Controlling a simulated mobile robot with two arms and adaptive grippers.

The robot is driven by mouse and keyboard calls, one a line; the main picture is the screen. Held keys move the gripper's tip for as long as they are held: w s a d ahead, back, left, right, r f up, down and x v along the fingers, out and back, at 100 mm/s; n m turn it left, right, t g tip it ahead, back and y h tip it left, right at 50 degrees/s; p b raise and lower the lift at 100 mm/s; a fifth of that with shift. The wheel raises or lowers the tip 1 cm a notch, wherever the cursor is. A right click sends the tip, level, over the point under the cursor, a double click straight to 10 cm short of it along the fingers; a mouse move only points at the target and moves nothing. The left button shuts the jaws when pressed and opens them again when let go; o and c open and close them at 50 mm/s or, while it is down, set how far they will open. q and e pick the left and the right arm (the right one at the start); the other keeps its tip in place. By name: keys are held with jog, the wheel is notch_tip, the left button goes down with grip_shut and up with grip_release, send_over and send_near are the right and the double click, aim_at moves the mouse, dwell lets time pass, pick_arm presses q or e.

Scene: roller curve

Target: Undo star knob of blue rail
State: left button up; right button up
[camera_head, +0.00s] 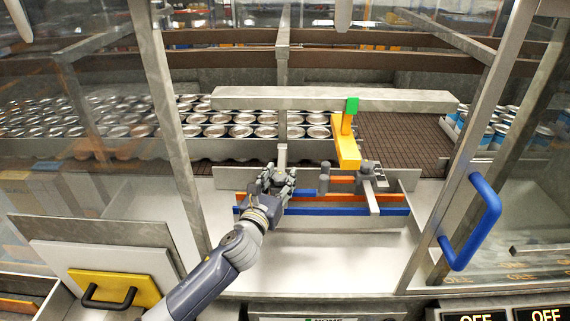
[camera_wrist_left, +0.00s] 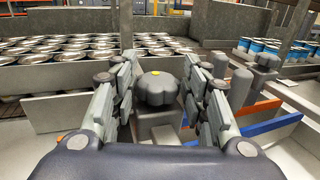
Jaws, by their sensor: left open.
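The dark grey star knob (camera_wrist_left: 157,90), with a small yellow dot on top, sits on a grey bracket in the left wrist view. My left gripper (camera_wrist_left: 157,95) is open, with one finger on each side of the knob; I cannot tell whether they touch it. In the head view my left gripper (camera_head: 280,178) reaches over the left end of the blue rail (camera_head: 340,211) and mostly hides this knob. The blue rail also shows at the right in the left wrist view (camera_wrist_left: 270,128). A second grey knob (camera_head: 367,168) stands farther right along the rails. My right gripper is not in view.
An orange rail (camera_head: 345,198) runs behind the blue one. A yellow-orange block (camera_head: 347,150) with a green top stands behind the rails. Rows of cans (camera_head: 240,130) fill the conveyor behind. A door frame with a blue handle (camera_head: 472,220) bounds the right side.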

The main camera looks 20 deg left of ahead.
aim_at(283, 172)
pick_arm(q)
jog(key=w, duration=0.5)
jog(key=shift+f+p, duration=0.1)
jog(key=shift+p, duration=0.3)
jog(key=shift+c, duration=0.8)
jog(key=c, duration=0.7)
jog(key=shift+f, duration=0.1)
jog(key=shift+c, duration=0.6)
grip_shut()
jog(key=shift+f, duration=0.1)
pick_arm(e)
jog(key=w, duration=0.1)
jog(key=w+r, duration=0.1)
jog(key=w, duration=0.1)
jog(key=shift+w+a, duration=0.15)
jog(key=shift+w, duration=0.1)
